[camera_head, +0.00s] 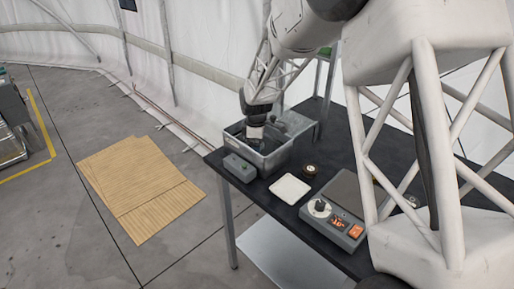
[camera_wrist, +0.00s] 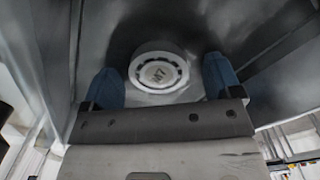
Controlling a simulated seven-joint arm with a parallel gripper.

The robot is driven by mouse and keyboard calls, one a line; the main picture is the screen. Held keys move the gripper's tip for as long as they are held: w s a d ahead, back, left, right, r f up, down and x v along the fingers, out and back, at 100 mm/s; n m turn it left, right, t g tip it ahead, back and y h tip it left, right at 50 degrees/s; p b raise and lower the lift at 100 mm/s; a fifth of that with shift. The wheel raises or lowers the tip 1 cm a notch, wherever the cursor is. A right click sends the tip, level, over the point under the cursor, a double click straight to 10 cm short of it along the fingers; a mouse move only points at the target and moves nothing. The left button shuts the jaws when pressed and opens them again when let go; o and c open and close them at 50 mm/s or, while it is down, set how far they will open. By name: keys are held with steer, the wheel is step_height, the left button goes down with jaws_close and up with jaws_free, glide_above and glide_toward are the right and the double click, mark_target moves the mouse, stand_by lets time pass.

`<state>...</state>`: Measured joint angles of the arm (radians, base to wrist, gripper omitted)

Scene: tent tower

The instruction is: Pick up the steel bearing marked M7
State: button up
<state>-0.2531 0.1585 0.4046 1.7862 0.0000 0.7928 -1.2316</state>
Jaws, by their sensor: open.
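The steel bearing (camera_wrist: 158,72) is a pale ring with a dark inner race and "M7" on its face, in the wrist view. It lies on the grey metal floor of the bin (camera_head: 288,160). My gripper (camera_wrist: 163,66) is open, with one blue fingertip on each side of the bearing and a gap visible to each. In the head view my gripper (camera_head: 254,128) reaches down into the bin from above. The bearing is hidden there by the bin wall and my gripper.
The bin stands on a black table (camera_head: 262,194). In front of it is a small grey box (camera_head: 240,168) with a green button.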

stand_by(0.4)
steer(key=c, duration=1.2)
steer(key=shift+o, duration=0.2)
steer(key=shift+r, duration=0.15)
step_height(320, 180, up, 10)
